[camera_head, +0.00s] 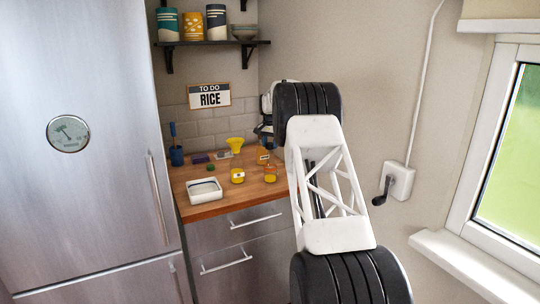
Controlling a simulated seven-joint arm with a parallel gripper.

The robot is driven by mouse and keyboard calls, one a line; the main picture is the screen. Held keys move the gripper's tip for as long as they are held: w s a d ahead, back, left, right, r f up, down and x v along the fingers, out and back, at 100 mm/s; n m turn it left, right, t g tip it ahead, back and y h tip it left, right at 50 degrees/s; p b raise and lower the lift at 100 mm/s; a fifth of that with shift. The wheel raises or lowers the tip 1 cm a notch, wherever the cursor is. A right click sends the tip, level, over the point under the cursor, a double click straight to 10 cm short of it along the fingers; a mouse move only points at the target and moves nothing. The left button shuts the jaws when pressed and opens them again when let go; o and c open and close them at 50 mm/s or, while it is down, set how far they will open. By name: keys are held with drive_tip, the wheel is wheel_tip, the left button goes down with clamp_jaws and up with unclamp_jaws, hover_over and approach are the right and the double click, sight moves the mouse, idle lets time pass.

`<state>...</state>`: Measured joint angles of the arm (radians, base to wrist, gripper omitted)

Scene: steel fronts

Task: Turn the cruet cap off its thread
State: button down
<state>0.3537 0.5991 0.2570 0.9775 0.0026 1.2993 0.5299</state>
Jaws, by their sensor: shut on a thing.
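The cruet appears to be the amber bottle with a pale label (263,157) at the back right of the wooden counter. It looks upright. My gripper (264,143) is small and dark in this view, pointing down directly over the bottle's top, partly behind my arm. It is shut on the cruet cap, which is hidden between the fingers. Whether the cap still touches the bottle's neck cannot be made out.
On the wooden counter (218,201) stand a yellow funnel (235,142), a yellow jar (237,174), a smaller jar (270,174), a white tray (204,190) and a blue cup (176,155). A shelf (215,43) hangs above. The fridge (85,190) bounds the left.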

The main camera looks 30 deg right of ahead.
drive_tip(key=shift+r, duration=1.35)
drive_tip(key=shift+a, duration=0.1)
